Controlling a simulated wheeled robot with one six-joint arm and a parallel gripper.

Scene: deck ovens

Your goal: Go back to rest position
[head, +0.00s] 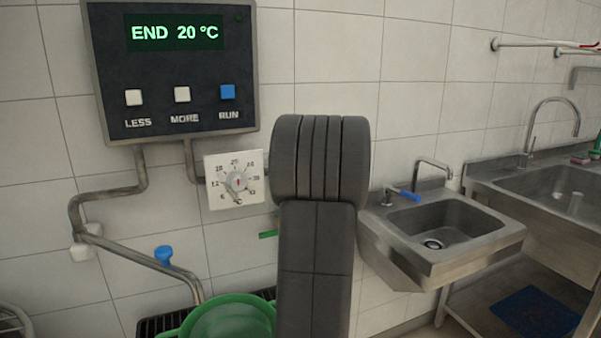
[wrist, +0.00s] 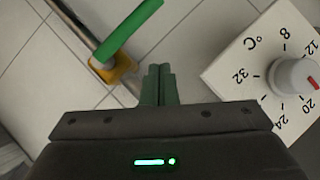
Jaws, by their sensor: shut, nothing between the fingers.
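My gripper (wrist: 158,84) shows in the wrist view with its two green fingers together and nothing between them. It points toward the tiled wall, between a green handle and a white dial plate. In the head view my dark arm stands upright in the middle and hides the gripper. The dial (head: 237,181) is a white plate with numbers and a round knob, just left of my arm; it also shows in the wrist view (wrist: 293,75), right of the fingers. The control panel (head: 176,65) reads "END 20 °C".
A green handle (wrist: 127,32) on a yellow base is left of the fingers. A green bowl (head: 228,318) sits below, near a pipe with a blue tap (head: 164,256). A small sink (head: 445,235) and a larger steel sink (head: 560,190) stand at right.

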